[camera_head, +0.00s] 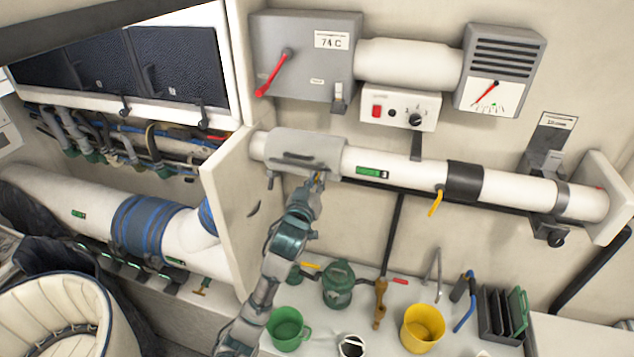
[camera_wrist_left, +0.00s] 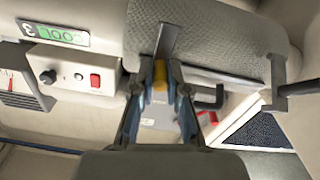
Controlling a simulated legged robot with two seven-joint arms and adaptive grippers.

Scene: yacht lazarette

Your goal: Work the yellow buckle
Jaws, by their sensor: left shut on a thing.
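The yellow buckle (camera_wrist_left: 160,76) is a small yellow piece between my fingertips in the left wrist view, just below a grey strap or tab on the padded grey cover (camera_wrist_left: 205,40). In the head view only a speck of yellow shows at the gripper. My left gripper (camera_head: 317,181) is at the lower right edge of the grey cover (camera_head: 308,150) on the white pipe (camera_head: 410,170), shut on the buckle. The fingers hide most of the buckle, so I cannot tell whether it is fastened. My right gripper is not in view.
A yellow lever (camera_head: 436,204) hangs from the pipe farther right. A control box (camera_head: 400,109) with a red switch is above. A white partition (camera_head: 235,205) stands left of the gripper. Below, a bench carries a green mug (camera_head: 287,328), a yellow mug (camera_head: 422,330) and a green canister (camera_head: 338,285).

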